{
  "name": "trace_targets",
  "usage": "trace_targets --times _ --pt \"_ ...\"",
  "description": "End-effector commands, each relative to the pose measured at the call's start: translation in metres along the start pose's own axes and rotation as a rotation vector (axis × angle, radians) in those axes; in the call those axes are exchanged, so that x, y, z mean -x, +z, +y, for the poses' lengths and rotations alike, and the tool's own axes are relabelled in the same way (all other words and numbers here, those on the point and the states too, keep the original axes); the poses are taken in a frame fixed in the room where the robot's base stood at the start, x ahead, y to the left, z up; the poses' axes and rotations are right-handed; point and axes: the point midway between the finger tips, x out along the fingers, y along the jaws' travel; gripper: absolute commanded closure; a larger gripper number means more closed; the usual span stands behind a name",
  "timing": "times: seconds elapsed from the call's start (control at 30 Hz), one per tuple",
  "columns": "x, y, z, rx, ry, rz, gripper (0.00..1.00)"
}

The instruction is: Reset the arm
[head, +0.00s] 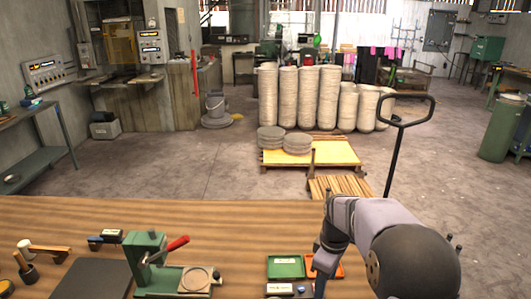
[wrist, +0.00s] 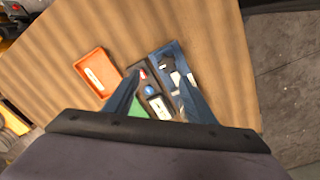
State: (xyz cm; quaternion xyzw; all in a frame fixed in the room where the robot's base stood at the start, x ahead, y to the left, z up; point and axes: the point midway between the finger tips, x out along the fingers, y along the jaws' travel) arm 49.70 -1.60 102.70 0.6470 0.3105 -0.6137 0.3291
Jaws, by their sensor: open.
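My gripper shows in the wrist view (wrist: 155,97) with its two dark fingers spread apart and nothing between them. It hangs above the table, over a group of small trays and parts. In the head view my arm comes in at the lower right.
The wooden table (head: 60,215) carries a green tray (head: 286,267), an orange tray (head: 330,268), a green press with a red lever (head: 150,255), and a mallet (head: 45,249). The wrist view shows the orange tray (wrist: 97,72) and a blue tray (wrist: 175,50).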

Motion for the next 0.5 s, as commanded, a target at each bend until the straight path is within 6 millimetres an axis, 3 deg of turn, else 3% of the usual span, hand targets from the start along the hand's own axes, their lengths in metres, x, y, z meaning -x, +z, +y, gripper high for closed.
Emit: trace_targets --times 0.13,0.27,0.4,0.5 --pt "-0.025 0.015 -0.022 -0.335 -0.031 -0.03 0.5" --pt "-0.046 0.039 -0.058 -0.63 -0.064 -0.082 0.5" --pt "-0.054 0.074 -0.111 -0.907 -0.079 -0.139 0.5" --pt "-0.051 0.098 -0.149 -0.975 -0.084 -0.163 0.5"
